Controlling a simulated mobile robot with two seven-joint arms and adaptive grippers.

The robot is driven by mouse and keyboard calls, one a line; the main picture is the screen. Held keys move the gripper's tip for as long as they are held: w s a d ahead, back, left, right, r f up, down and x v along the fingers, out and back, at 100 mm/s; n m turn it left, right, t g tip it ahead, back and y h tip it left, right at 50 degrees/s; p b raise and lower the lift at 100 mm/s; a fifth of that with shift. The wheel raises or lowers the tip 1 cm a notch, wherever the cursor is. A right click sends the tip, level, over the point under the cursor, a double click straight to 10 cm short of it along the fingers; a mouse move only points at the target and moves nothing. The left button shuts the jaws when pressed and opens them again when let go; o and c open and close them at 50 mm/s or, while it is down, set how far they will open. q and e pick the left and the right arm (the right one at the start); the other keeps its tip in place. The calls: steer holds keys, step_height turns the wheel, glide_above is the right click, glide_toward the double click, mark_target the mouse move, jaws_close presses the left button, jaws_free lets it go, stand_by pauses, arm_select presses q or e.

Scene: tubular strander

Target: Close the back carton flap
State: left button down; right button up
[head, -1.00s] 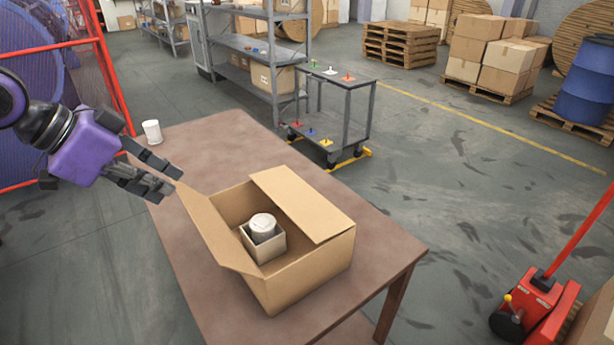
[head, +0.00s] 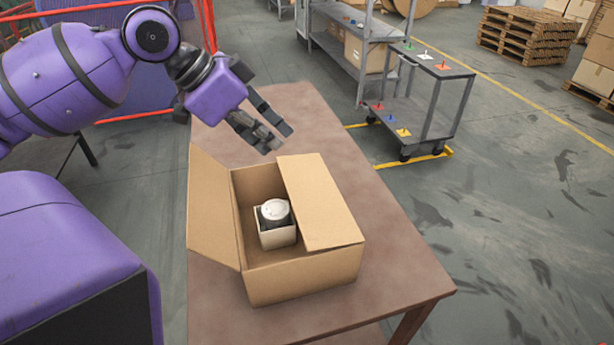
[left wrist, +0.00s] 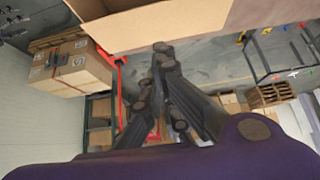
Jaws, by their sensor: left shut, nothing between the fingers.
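An open brown carton (head: 300,283) stands on the table. Its left flap (head: 210,215) leans outward. Its right flap (head: 322,205) lies inward over part of the opening. I cannot tell a separate flap at the far end. Inside sits a smaller box (head: 277,239) with a white-lidded round container (head: 275,211). My left gripper (head: 279,140) is shut and empty, above the table just beyond the carton's far end, apparently apart from it. In the left wrist view, carton cardboard (left wrist: 150,30) fills the top, near the fingertips (left wrist: 161,52). My right gripper is not seen.
The brown table (head: 400,270) has free room right of the carton. A grey cart (head: 425,95) stands on the floor beyond it, near a shelf (head: 350,40). A red frame (head: 85,8) is behind my left arm. Pallets (head: 525,35) stand farther back.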

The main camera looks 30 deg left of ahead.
arm_select(q)
steer(key=b, duration=0.3)
glide_above(298, 198)
step_height(298, 198, down, 8)
steer(key=shift+w+r, duration=0.1)
steer(key=shift+r, duration=0.15)
step_height(298, 198, down, 2)
steer(key=shift+f, duration=0.15)
steer(key=shift+f+b, duration=0.3)
steer(key=shift+f, duration=0.45)
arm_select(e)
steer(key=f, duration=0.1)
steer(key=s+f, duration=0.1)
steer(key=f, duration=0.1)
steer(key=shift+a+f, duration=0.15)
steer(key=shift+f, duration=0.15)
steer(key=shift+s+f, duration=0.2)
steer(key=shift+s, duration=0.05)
